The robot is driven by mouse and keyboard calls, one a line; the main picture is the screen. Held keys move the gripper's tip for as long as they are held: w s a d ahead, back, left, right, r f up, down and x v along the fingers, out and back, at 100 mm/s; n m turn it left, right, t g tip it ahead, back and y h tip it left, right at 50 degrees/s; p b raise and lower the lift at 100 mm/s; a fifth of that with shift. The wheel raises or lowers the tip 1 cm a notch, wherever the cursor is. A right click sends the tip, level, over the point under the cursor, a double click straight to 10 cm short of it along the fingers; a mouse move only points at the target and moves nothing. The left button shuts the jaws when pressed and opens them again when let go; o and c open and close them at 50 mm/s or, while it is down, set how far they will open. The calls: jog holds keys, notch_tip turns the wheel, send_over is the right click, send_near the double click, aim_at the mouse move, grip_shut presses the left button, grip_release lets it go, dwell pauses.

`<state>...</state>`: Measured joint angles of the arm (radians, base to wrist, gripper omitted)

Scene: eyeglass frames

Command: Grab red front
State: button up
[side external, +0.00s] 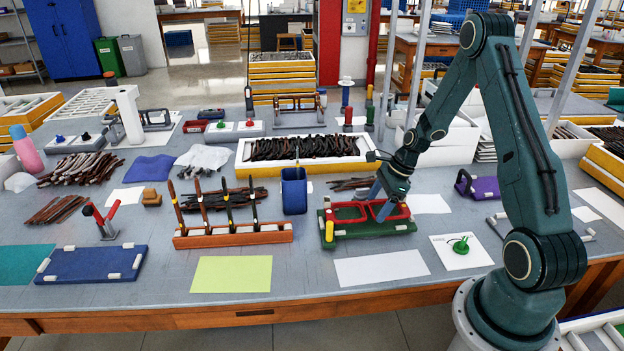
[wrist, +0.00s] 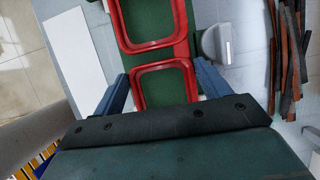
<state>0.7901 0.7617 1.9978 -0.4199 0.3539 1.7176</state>
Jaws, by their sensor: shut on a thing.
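The red front (side external: 349,212) is an eyeglass front with two rounded rims. It lies on a green fixture (side external: 400,228) right of centre on the bench. My gripper (side external: 383,203) is down at its right-hand rim in the side view. In the wrist view the red front (wrist: 153,47) runs up the picture over the green fixture (wrist: 152,18). The blue fingers of my gripper (wrist: 163,90) stand on either side of the nearer rim, shut on the front. The fingertips' exact contact is partly hidden by the gripper body.
A yellow peg (side external: 329,231) stands at the fixture's left end. A blue cup (side external: 294,191) and an orange rack (side external: 233,235) holding several temples are to the left. A white sheet (side external: 382,268) lies in front, and a green knob (side external: 460,245) sits on a card at right.

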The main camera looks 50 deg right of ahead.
notch_tip(320, 180, up, 18)
dwell(0.5)
jog(key=shift+r, duration=0.15)
dwell(0.4)
